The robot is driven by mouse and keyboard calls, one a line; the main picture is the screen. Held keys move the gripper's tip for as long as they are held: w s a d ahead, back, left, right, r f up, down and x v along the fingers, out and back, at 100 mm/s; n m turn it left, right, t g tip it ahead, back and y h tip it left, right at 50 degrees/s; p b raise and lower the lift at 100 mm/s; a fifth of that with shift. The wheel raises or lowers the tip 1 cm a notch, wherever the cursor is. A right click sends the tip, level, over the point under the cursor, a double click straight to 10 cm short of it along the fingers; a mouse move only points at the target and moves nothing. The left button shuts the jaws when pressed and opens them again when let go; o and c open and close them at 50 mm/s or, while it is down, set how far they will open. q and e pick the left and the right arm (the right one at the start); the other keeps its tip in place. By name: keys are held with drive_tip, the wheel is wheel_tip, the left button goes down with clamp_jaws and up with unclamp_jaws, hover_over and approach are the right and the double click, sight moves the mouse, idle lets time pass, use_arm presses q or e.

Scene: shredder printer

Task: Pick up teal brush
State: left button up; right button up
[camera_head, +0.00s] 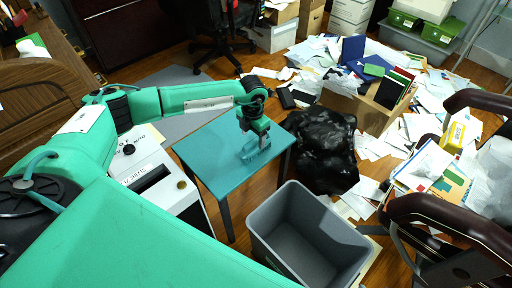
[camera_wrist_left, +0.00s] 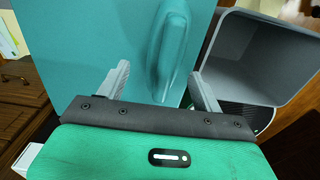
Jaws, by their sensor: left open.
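The teal brush (camera_head: 250,153) lies on the teal table (camera_head: 207,150), close to my left gripper (camera_head: 262,138). In the left wrist view the brush (camera_wrist_left: 174,55) is a long raised teal shape, nearly the same colour as the tabletop (camera_wrist_left: 90,45). My left gripper (camera_wrist_left: 163,88) is open there, with one grey finger on each side. The brush's near end reaches toward the space between the fingers, nearer the right one. I cannot tell whether a finger touches it. My right gripper is not in view.
A grey open bin (camera_head: 308,235) stands in front of the table. A black bag (camera_head: 322,150) lies to its right. A white shredder (camera_head: 160,183) is at the left. Papers (camera_head: 375,145) litter the floor at the right, near dark chairs (camera_head: 455,215).

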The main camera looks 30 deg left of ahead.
sight(256, 145)
use_arm(q)
drive_tip(key=f, duration=0.3)
drive_tip(key=d+f, duration=0.1)
drive_tip(key=f, duration=0.1)
drive_tip(key=shift+w+b, duration=0.25)
drive_tip(key=shift+b, duration=0.1)
drive_tip(key=shift+a+f, duration=0.1)
drive_tip(key=shift+f, duration=0.2)
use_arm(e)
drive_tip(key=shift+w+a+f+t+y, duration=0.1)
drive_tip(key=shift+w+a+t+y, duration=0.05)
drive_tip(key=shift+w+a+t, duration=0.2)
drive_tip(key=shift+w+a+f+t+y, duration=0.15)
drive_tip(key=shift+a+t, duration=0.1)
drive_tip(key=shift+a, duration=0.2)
use_arm(q)
drive_tip(key=shift+c, duration=0.2)
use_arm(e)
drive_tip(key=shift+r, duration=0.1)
use_arm(q)
drive_tip(key=c, duration=1.1)
